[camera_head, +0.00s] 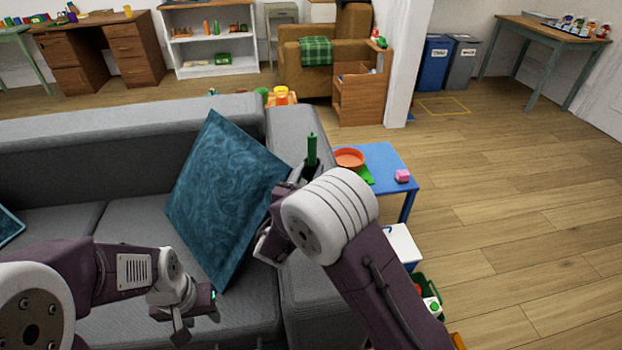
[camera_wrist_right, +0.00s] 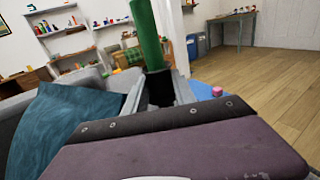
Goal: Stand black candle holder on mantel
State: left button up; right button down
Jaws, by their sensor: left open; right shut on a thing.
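My right gripper (camera_wrist_right: 158,96) is shut on the black candle holder (camera_wrist_right: 160,88), with one finger on each side of it. A green candle (camera_wrist_right: 147,35) stands upright in the holder. In the head view the black candle holder (camera_head: 311,172) and green candle (camera_head: 312,149) show just beyond my right wrist, above the sofa's right arm; my right arm hides the fingertips. My left gripper (camera_head: 196,313) is open and empty above the sofa seat. No mantel is in view.
A grey sofa (camera_head: 60,135) with a teal cushion (camera_head: 222,195) lies before me. A blue table (camera_head: 395,160) with an orange bowl (camera_head: 348,157) and pink block (camera_head: 402,175) stands beyond the right arm. A white post (camera_head: 405,60) stands behind. Wooden floor (camera_head: 520,200) is clear at right.

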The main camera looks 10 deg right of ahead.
aim_at(311, 157)
notch_tip(311, 157, up, 4)
jog(key=shift+r+p, duration=0.25)
jog(key=shift+p, duration=0.75)
jog(key=s+d+r+p, duration=0.2)
jog(key=s+d+r, duration=0.4)
jog(key=s+d, duration=0.2)
jog(key=shift+s+r+p, duration=0.15)
jog(key=shift+r+p, duration=0.15)
jog(key=shift+p, duration=0.1)
jog(key=shift+f, duration=0.1)
